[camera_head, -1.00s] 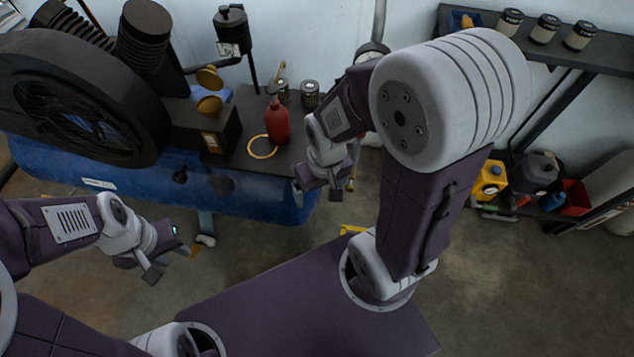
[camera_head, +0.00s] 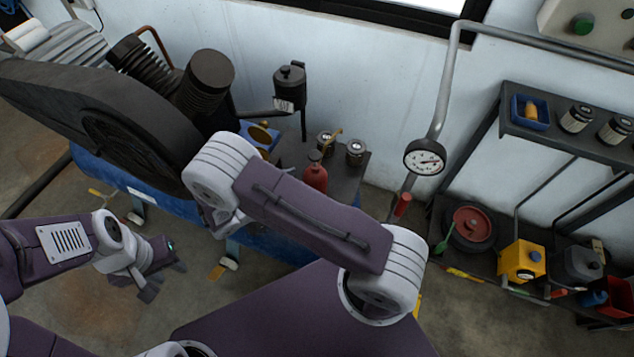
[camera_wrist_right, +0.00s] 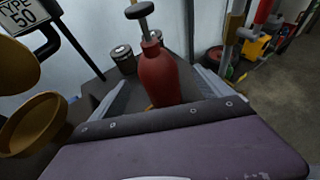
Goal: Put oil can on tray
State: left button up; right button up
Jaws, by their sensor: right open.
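The red oil can (camera_head: 316,177) stands upright on the dark top of the compressor; its lower part is hidden behind my right forearm. In the right wrist view, the oil can (camera_wrist_right: 163,78) with its dark pump top is straight ahead. My right gripper (camera_wrist_right: 157,92) is open, its pale fingers on either side of the can's outline; contact cannot be told. In the head view it is hidden by my arm. My left gripper (camera_head: 166,281) is open and empty over the floor at lower left.
Two canisters (camera_head: 355,152) stand behind the can, near a gauge (camera_head: 424,157) on a pipe. Yellow discs (camera_wrist_right: 33,122) are close on the wrist view's left.

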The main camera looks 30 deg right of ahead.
aim_at(319, 181)
notch_tip(319, 181, down, 3)
jog(key=shift+r, duration=0.15)
jog(key=shift+x, duration=3.85)
jog(key=shift+s+r, duration=0.1)
jog(key=shift+s, duration=0.05)
jog(key=shift+c, duration=1.2)
grip_shut()
jog(key=shift+r, duration=0.1)
